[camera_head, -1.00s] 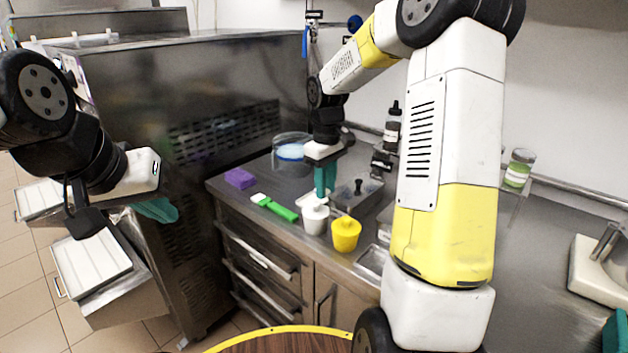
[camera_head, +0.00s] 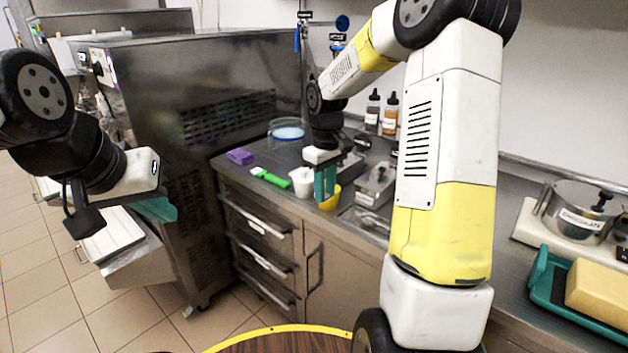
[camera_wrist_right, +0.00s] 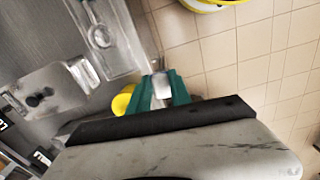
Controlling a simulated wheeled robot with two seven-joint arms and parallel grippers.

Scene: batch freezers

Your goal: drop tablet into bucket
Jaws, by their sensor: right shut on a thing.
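My right gripper (camera_head: 325,182) points down at the counter's front edge, in front of a small yellow tub (camera_head: 331,201) that it partly hides. In the right wrist view its teal fingers (camera_wrist_right: 163,88) are shut on a small white piece, which I take as the tablet (camera_wrist_right: 162,86). The yellow tub also shows beside the fingers there (camera_wrist_right: 122,101). A white tub (camera_head: 302,181) stands just left of the gripper. I cannot tell which container is the bucket. My left gripper (camera_head: 156,208) hangs at the left, apart from the counter; its finger gap does not show.
A purple block (camera_head: 240,156), a green-handled tool (camera_head: 270,178) and a clear round container (camera_head: 287,134) lie left on the counter. Metal trays (camera_head: 374,186) stand right of the gripper. A pot (camera_head: 580,212) and a teal tray (camera_head: 545,285) are far right.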

